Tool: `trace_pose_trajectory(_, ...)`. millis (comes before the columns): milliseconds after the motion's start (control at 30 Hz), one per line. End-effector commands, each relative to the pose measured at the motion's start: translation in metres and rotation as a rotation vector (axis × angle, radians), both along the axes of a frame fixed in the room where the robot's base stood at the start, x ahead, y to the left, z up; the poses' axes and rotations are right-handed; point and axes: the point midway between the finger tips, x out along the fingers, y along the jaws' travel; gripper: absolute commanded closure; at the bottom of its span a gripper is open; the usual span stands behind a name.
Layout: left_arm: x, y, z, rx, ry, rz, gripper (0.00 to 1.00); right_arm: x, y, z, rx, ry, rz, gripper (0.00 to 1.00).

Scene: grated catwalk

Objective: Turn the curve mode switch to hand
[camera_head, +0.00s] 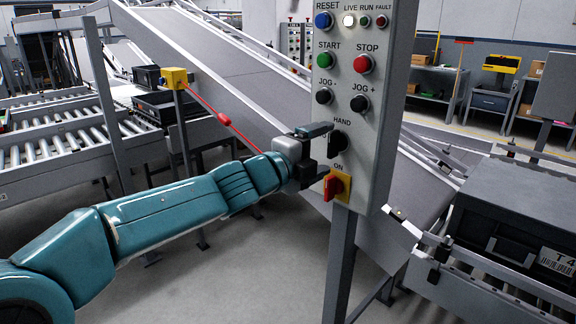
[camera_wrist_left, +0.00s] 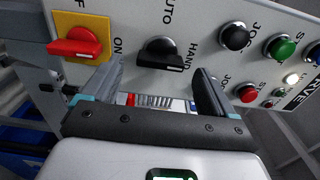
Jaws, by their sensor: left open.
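The curve mode switch is a black rotary knob (camera_head: 338,143) on the grey control panel (camera_head: 364,120), with the word HAND above it. In the left wrist view the knob (camera_wrist_left: 160,52) sits between the labels AUTO and HAND. Its grip bar lies sideways there, with a pale mark at the end nearest HAND. My left gripper (camera_head: 328,152) is open in front of the knob. In the wrist view its two fingers (camera_wrist_left: 155,82) stand wide apart, one to each side of the knob, with no visible contact. My right gripper is not in view.
A red switch on a yellow plate (camera_head: 337,187) sits just below the knob. Black jog buttons (camera_head: 359,103), a green start button (camera_head: 325,61) and a red stop button (camera_head: 363,64) are above. A red pull cord (camera_head: 224,119) and conveyors lie behind my arm.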

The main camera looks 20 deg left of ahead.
Motion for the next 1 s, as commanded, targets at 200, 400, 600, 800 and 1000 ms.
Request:
trace_pose_trajectory(200,-0.058,0.023,0.002,0.001,-0.003,0.005,0.13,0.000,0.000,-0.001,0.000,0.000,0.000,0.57)
trace_pose_trajectory(400,-0.100,0.038,0.002,0.001,0.000,0.004,0.13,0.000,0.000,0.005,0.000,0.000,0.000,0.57)
trace_pose_trajectory(600,-0.123,0.045,0.001,0.002,-0.001,0.003,0.13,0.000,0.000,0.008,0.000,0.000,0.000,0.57)
trace_pose_trajectory(800,-0.127,0.046,0.000,0.001,0.001,0.000,0.13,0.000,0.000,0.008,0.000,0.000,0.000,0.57)
trace_pose_trajectory(1000,-0.126,0.046,0.000,0.001,0.001,0.001,0.13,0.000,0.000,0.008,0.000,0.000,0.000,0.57)
